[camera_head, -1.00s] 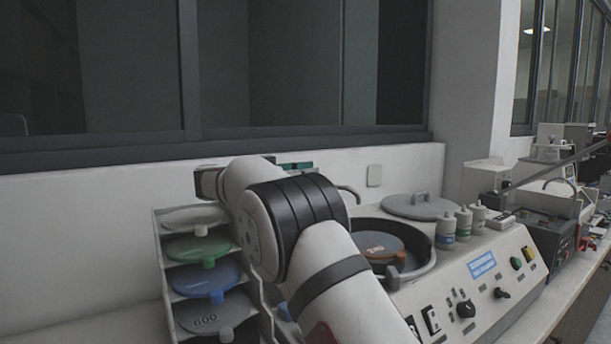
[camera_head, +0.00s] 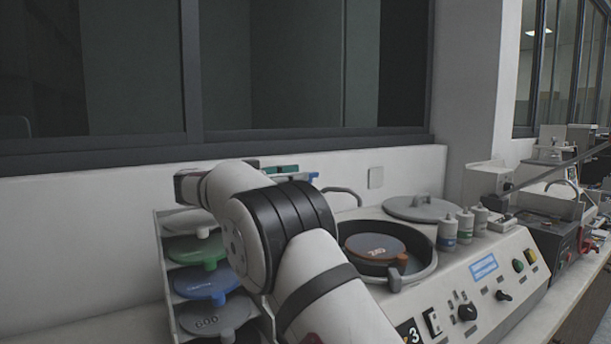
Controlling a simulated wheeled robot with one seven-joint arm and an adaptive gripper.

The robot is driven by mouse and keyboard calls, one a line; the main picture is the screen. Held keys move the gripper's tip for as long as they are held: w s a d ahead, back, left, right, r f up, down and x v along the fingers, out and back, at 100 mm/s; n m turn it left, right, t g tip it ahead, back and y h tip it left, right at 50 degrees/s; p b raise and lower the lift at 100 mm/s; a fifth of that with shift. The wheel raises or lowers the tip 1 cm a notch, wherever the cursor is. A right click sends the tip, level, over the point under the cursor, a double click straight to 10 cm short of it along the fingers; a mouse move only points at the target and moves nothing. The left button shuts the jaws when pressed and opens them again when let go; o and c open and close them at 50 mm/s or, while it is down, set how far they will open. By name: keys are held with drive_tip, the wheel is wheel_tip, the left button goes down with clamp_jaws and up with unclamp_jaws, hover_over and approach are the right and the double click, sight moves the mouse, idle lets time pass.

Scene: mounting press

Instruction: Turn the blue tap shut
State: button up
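A small blue piece (camera_head: 313,175), which may be the blue tap's handle, shows just past the top of my arm, against the white wall. A green piece (camera_head: 281,169) sits to its left on what looks like the same row. Their mountings and lower parts are hidden behind my arm, so I cannot tell how the blue one is turned. My gripper is not visible; my white arm with its black joint band rises in front and blocks the view there.
A rack (camera_head: 163,270) of coloured discs stands left of my arm. A round basin (camera_head: 425,270) with a disc inside lies to the right, beside a grey lid (camera_head: 420,208), several bottles (camera_head: 447,231) and a control panel (camera_head: 490,285). A curved spout (camera_head: 345,192) stands behind the basin.

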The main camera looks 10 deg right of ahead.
drive_tip(key=shift+v, duration=1.4)
